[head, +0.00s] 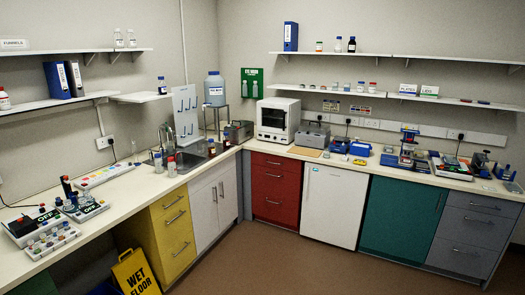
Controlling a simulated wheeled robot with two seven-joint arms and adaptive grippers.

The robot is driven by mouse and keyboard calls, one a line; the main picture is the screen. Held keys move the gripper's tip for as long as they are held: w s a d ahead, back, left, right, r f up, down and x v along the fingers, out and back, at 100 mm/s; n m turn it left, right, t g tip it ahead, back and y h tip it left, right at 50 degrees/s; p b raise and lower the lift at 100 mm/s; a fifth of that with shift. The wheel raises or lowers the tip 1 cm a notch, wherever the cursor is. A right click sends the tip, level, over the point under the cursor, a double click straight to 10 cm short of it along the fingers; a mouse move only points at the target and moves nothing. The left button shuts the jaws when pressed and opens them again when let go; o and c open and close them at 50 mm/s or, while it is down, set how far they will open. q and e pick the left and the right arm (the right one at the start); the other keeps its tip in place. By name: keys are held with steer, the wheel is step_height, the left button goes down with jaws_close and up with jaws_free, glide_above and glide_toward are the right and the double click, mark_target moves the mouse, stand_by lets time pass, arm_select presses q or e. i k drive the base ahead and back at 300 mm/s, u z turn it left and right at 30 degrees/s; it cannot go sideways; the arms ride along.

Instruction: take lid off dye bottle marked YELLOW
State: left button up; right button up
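No label reading YELLOW can be made out, so I cannot tell which container is the dye bottle. Several small capped containers stand in a pale rack (52,246) at the front left of the bench. A red-capped bottle (171,167) and a bottle beside it (158,163) stand on the counter by the sink. Their labels are too small to read. Neither of my grippers is in view.
The left counter (135,185) has free room between the sink (188,158) and a long white tray (104,175). A yellow wet-floor sign (136,273) stands by the yellow drawers. The brown floor (285,265) is open in the middle.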

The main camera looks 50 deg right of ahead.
mark_target(212, 150)
steer(key=z, duration=0.25)
steer(key=k, duration=0.7)
steer(key=z, duration=1.75)
steer(key=i, duration=1.55)
steer(key=z, duration=0.9)
steer(key=i, duration=1.95)
steer(key=u, duration=0.5)
steer(key=i, duration=1.25)
steer(key=u, duration=1.65)
steer(key=i, duration=0.8)
steer(key=u, duration=0.65)
